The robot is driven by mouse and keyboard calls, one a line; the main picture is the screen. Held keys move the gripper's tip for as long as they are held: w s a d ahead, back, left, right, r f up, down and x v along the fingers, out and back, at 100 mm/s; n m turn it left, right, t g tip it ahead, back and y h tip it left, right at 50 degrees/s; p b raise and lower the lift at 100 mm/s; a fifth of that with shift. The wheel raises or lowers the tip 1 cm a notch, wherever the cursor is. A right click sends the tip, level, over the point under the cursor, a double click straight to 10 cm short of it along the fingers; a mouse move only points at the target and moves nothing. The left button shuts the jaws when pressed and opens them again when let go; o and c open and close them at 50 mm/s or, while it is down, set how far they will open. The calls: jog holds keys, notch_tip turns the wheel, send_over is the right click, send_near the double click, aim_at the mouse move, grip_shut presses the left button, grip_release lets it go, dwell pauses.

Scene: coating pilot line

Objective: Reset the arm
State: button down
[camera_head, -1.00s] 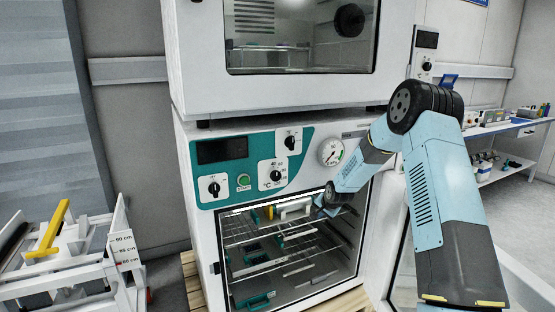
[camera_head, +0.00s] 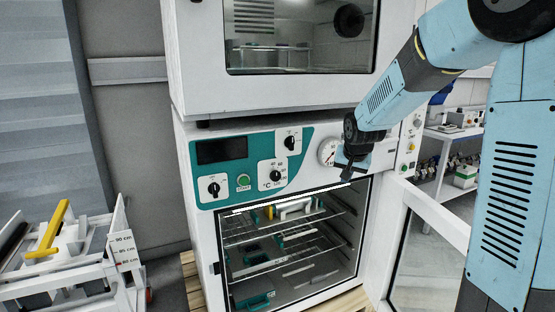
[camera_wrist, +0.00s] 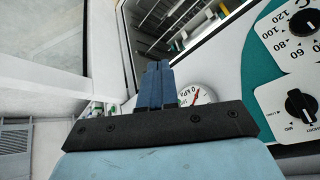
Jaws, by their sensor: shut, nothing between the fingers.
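My gripper (camera_head: 346,177) hangs in front of the lower oven (camera_head: 190,160), just below its round pressure gauge (camera_head: 327,152) and by the top right of its open chamber. In the wrist view my gripper (camera_wrist: 158,66) shows its two blue fingers closed together with nothing between them. The gauge (camera_wrist: 196,95) also shows in the wrist view, partly hidden by the gripper. The arm reaches in from the right of the head view.
The oven door (camera_head: 432,215) stands open at the right, below my arm. Wire shelves (camera_head: 285,258) inside hold several teal and pale items. An upper oven (camera_head: 270,95) sits on top. A white frame with a yellow handle (camera_head: 48,230) stands at left. A bench (camera_head: 450,135) is behind right.

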jog(key=s+d+r+n, duration=0.1)
jog(key=s+r, duration=0.1)
jog(key=s, duration=0.9)
jog(key=s+r+n, duration=0.1)
jog(key=s+r, duration=0.2)
jog(key=s, duration=0.9)
jog(key=s+d+r+n, duration=0.1)
jog(key=s+r, duration=0.2)
jog(key=s, duration=0.8)
jog(key=shift+s+d+g, duration=0.2)
jog(key=shift+d+g, duration=0.1)
jog(key=shift+g, duration=0.1)
